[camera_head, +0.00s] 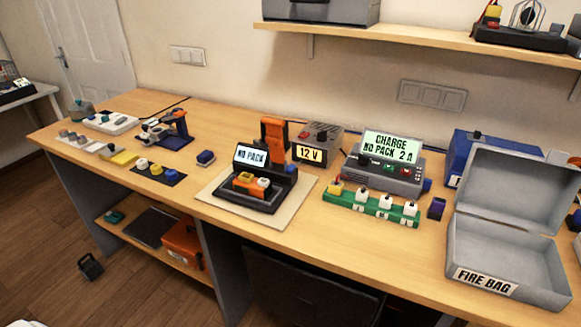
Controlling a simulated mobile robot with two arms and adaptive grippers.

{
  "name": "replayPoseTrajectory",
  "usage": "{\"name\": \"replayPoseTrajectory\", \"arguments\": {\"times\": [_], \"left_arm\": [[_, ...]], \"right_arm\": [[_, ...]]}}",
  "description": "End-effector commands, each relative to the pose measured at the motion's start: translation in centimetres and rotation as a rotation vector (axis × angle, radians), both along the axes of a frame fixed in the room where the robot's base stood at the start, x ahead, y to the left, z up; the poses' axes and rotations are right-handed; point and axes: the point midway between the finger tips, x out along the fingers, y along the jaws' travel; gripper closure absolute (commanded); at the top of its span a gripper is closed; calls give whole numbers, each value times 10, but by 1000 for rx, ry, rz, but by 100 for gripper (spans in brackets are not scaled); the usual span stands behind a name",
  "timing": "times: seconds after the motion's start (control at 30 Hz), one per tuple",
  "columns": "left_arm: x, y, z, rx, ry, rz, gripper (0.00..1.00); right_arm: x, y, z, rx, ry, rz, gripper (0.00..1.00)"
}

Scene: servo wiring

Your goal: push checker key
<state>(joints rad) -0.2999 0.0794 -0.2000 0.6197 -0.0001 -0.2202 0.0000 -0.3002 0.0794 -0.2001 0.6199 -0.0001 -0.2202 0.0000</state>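The checker (262,200) appears to be the black device on a pale mat (215,187) near the table's front edge. Its tilted screen (251,157) reads "NO PACK". An orange piece (243,181) and a white-topped piece (264,184) sit on its base in front of the screen. A small blue part (291,169) shows at its right side. I cannot tell which of these is the key. Neither of my grippers is in view.
A charger (384,172) reading "CHARGE NO PACK 2 A" stands right, behind a green strip (370,207) with several plugs. A 12 V supply (316,146) stands behind the checker. An open grey fire bag box (510,240) is far right.

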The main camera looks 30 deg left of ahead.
Motion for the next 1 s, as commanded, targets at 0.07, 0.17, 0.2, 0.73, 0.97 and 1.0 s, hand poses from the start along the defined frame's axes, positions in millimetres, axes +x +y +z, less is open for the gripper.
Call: {"name": "replayPoseTrajectory", "arguments": {"times": [0.07, 0.17, 0.2, 0.73, 0.97, 1.0], "left_arm": [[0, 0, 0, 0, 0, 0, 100], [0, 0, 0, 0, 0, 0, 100], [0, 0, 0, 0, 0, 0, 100], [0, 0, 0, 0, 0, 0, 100], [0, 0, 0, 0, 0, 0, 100], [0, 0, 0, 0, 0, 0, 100]], "right_arm": [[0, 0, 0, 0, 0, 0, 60], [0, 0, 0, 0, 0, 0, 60], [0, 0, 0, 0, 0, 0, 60], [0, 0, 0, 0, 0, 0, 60], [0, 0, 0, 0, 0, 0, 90], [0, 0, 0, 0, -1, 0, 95]]}}
